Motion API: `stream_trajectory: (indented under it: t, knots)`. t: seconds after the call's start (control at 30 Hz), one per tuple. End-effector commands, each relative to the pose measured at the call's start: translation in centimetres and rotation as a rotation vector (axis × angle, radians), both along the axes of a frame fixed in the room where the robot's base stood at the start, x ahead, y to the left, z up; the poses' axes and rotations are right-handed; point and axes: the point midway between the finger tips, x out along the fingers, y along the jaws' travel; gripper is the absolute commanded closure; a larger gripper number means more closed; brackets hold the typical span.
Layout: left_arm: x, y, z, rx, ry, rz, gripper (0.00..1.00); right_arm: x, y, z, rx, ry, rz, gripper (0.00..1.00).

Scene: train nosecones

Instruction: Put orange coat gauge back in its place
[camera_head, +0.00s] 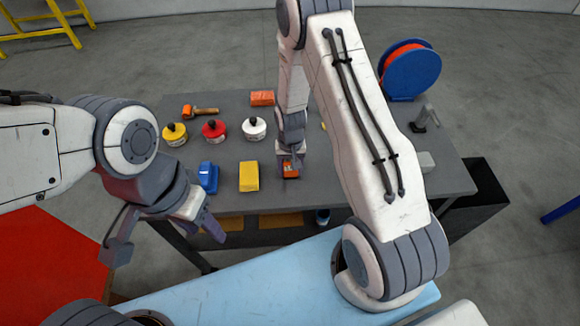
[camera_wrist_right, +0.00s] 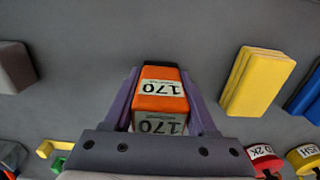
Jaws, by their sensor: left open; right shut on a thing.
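The orange coat gauge (camera_head: 291,169) is a small orange block with a dark end, at the front part of the grey table. In the right wrist view the gauge (camera_wrist_right: 160,90) shows white labels reading 170. My right gripper (camera_head: 290,162) is shut on it, with a purple finger on each side in the wrist view (camera_wrist_right: 160,100). I cannot tell whether the gauge touches the table top. My left gripper (camera_head: 165,240) is open and empty, in front of the table's left front edge.
The grey table (camera_head: 220,187) holds a yellow block (camera_head: 249,176) and a blue object (camera_head: 208,177) left of the gauge. Behind stand yellow (camera_head: 175,134), red (camera_head: 214,130) and white (camera_head: 254,128) tins, an orange-headed tool (camera_head: 200,111) and an orange box (camera_head: 262,98). A blue reel (camera_head: 411,72) stands at back right.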

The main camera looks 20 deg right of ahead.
Motion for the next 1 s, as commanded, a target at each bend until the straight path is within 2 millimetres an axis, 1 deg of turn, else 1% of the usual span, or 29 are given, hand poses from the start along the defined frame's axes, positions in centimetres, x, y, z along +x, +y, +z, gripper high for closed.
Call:
stream_trajectory:
  t: [0.23,0.37,0.4,0.47,0.77,0.87,0.93,1.0]
  knots:
    - [0.0,0.0,0.0,0.0,0.0,0.0,0.5,0.0,-0.1,-0.1,-0.001,-0.002,0.0,1.0]
    - [0.0,0.0,-0.4,0.0,0.0,0.0,0.5,0.0,-0.1,-0.5,0.0,-0.001,0.0,1.0]
    - [0.0,0.0,-0.3,0.0,0.0,0.0,0.5,0.0,-0.1,-0.5,0.0,-0.001,-0.001,0.35]
    - [0.0,0.0,-0.3,0.0,0.0,0.0,0.5,0.0,-0.1,-0.4,0.0,-0.001,-0.001,0.13]
    - [0.0,0.0,-0.2,0.0,0.0,0.001,0.5,0.0,-0.1,-0.4,0.0,-0.001,-0.001,0.13]
    - [0.0,0.0,0.2,0.0,0.0,0.0,0.5,0.0,-0.1,0.2,0.0,-0.001,-0.001,0.13]
    - [0.0,0.0,-0.3,0.0,0.0,0.0,0.5,0.1,-0.1,0.5,0.0,-0.003,0.0,0.13]
    - [0.0,0.0,-0.7,0.0,0.0,0.001,0.5,0.1,-0.1,1.4,0.0,-0.005,0.0,0.13]
